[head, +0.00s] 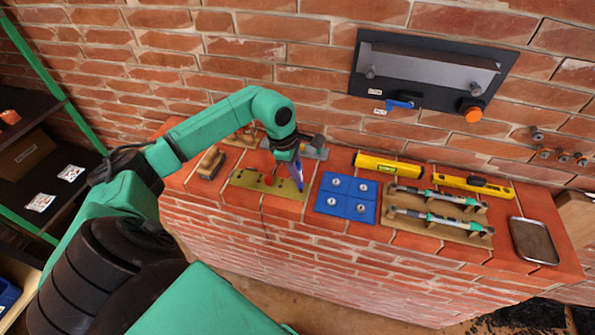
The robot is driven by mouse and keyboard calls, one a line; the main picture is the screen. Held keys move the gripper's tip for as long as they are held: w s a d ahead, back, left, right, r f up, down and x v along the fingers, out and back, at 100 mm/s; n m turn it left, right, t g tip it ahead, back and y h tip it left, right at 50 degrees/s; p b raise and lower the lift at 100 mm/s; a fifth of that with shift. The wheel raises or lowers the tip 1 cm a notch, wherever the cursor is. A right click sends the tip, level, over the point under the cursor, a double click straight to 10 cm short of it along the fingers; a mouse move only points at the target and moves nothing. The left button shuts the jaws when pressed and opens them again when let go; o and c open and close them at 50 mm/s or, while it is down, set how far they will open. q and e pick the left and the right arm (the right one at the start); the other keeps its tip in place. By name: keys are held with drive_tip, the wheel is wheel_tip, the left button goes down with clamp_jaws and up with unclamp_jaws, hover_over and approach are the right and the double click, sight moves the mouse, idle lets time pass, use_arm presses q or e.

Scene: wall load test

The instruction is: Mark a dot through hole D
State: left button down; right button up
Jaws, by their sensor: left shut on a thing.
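A flat olive-yellow plate (285,188), which looks like the hole template, lies on top of the low brick wall. Small dark holes show in it, but their letters are too small to read, so I cannot tell which is D. My left gripper (297,166) points down over the plate's right end, shut on a slim blue-purple marker (300,183). The marker is roughly upright with its lower end close to the plate's right end. I cannot tell whether its tip touches the plate or is in a hole. My right gripper is not in view.
A blue tray (346,198) with several round metal parts lies just right of the plate. A black panel (430,75) hangs on the brick wall behind.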

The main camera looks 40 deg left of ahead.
sight(298, 163)
use_arm(q)
drive_tip(key=shift+f+b, duration=0.5)
drive_tip(key=shift+b, duration=0.05)
idle(0.9)
drive_tip(key=shift+r, duration=0.1)
drive_tip(key=shift+w+d+p+v, duration=0.15)
drive_tip(key=shift+p+v, duration=0.5)
drive_tip(key=shift+v, duration=0.35)
drive_tip(key=shift+w+d+p+v, duration=0.1)
drive_tip(key=shift+w+p+v, duration=0.1)
drive_tip(key=shift+p+v, duration=0.6)
drive_tip(key=shift+w+d+p+v, duration=0.15)
drive_tip(key=shift+p+v, duration=0.3)
drive_tip(key=shift+v, duration=0.7)
